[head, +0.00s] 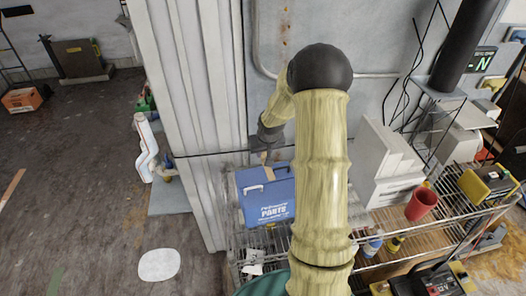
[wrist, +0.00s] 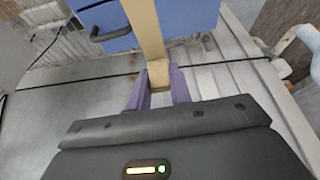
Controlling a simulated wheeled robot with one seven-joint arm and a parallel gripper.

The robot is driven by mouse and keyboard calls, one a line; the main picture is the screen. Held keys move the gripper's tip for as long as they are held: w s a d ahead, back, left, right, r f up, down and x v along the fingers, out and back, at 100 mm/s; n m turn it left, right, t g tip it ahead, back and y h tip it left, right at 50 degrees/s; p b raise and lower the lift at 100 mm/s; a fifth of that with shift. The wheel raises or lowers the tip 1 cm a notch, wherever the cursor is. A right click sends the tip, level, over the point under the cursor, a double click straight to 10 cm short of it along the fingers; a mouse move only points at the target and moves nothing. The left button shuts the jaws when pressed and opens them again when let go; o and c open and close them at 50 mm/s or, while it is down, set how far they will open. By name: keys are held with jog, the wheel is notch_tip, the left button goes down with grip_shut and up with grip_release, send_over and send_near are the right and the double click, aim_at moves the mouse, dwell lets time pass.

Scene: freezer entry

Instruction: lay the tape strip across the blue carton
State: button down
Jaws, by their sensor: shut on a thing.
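The blue carton (head: 268,194), with a handle and white "PARTS" lettering, sits on a wire shelf against the ribbed wall in the head view. Its blue side also fills the top of the wrist view (wrist: 190,18). My gripper (head: 264,152) is at the carton's back edge, partly hidden by the arm. In the wrist view the purple fingers (wrist: 158,88) are shut on the tan tape strip (wrist: 147,32). The strip runs away from the fingers over the carton's blue face. I cannot tell whether it touches the carton.
The wire shelf (head: 458,217) continues right, with a red cup (head: 421,204), a yellow-black device (head: 488,184) and white boxes (head: 385,160). A dark cable (wrist: 75,82) runs along the wall close to my gripper. Open floor lies at left.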

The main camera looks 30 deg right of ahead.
jog(key=shift+f+b, duration=1.95)
jog(key=shift+f, duration=0.45)
jog(key=shift+f+b, duration=1.25)
jog(key=shift+f, duration=0.25)
jog(key=c, duration=1.2)
grip_release()
jog(key=shift+r, duration=0.1)
jog(key=b+v, duration=0.3)
jog(key=v, duration=1.4)
jog(key=shift+r, duration=0.2)
jog(key=s+a+f, duration=0.3)
jog(key=s+a, duration=0.2)
jog(key=s+a+f+n+g+b, duration=0.1)
jog(key=s+a+f, duration=0.2)
jog(key=s+a, duration=0.2)
jog(key=s+a+f+n+g, duration=0.1)
jog(key=s+a+f, duration=0.2)
jog(key=s+a, duration=0.2)
jog(key=shift+s+a+f+y+b, duration=0.15)
jog(key=shift+s+y+b, duration=0.25)
jog(key=shift+s, duration=0.5)
